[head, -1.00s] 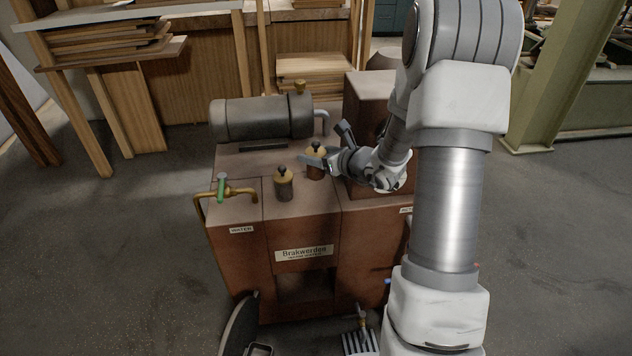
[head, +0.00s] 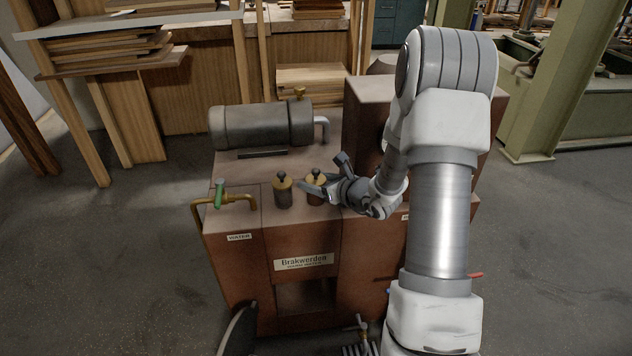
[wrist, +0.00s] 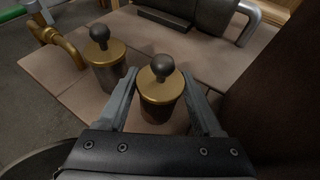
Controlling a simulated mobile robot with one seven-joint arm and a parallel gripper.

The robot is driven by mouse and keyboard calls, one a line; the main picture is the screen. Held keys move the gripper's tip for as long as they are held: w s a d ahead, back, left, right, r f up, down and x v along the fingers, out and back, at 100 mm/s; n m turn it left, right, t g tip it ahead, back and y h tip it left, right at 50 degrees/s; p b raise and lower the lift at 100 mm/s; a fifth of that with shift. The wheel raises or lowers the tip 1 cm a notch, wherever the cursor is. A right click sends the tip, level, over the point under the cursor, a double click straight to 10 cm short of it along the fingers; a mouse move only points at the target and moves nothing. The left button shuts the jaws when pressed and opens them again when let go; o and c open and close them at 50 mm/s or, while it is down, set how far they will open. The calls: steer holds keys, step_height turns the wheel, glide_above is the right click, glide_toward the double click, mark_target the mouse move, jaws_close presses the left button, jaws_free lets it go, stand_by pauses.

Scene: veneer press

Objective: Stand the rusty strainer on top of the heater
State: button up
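The heater (head: 245,275) is a rust-brown box with a "Brakwerden" plate on its front. The rusty strainer (head: 315,192), a brownish canister with a brass lid and dark knob, is upright at the heater's top. It also shows in the wrist view (wrist: 160,88), between the two fingers. The strainer's base is on or just above the top; I cannot tell which. A similar greyer canister (head: 283,194) stands just left of it, also in the wrist view (wrist: 105,62).
A dark horizontal tank (head: 262,125) lies at the back of the top. A brass pipe with a green valve handle (head: 219,194) sticks out at the left. A taller brown block (head: 365,110) rises on the right, beside my arm. Bare top shows behind the canisters.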

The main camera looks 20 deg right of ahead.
steer(key=shift+o, duration=0.2)
steer(key=shift+r, duration=0.25)
steer(key=p+v, duration=0.3)
steer(key=v, duration=0.9)
steer(key=shift+f, duration=0.1)
